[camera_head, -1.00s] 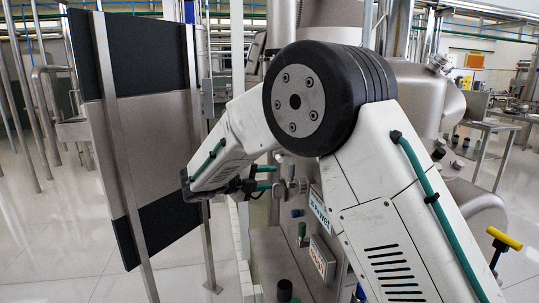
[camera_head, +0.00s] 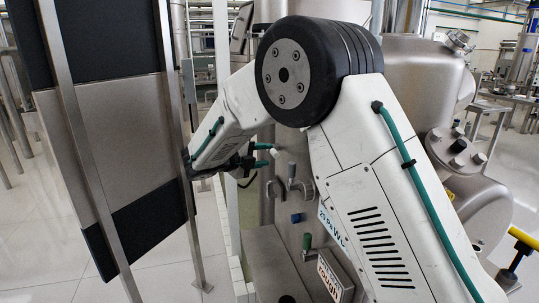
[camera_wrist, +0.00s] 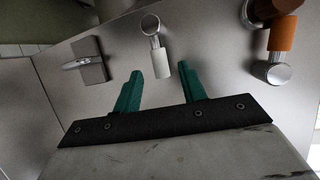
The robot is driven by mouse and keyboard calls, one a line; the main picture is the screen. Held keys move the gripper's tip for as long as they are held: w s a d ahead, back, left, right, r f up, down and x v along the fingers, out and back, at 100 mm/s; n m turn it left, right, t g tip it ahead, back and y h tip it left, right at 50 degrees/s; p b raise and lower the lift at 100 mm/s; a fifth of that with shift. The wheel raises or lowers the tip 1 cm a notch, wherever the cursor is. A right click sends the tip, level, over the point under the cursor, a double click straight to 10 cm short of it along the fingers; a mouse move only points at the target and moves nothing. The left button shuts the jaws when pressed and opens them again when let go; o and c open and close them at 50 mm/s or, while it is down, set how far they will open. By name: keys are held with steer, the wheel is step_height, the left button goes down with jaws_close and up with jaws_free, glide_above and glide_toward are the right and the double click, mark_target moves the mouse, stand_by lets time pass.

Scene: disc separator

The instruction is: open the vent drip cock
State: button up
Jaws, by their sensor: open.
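A small steel cock with a white handle (camera_wrist: 160,68) sits on the grey metal face in the wrist view. The handle points down toward my gripper (camera_wrist: 164,82), whose two green fingers are open. Its end lies between the fingertips in the picture; I cannot tell whether they touch. The white handle (camera_head: 275,152) also shows in the head view, just right of my gripper (camera_head: 265,155). No label naming the vent drip cock is readable, so I cannot confirm which cock it is.
An orange-handled steel fitting (camera_wrist: 281,38) is at the wrist view's upper right, and a small lever on a square plate (camera_wrist: 88,62) at its left. In the head view, a green-handled fitting (camera_head: 307,242) sits lower. A tall framed panel (camera_head: 105,140) stands close left of my arm.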

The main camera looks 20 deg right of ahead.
mark_target(275, 151)
steer(key=shift+x, duration=1.35)
steer(key=shift+s, duration=0.1)
jaws_close()
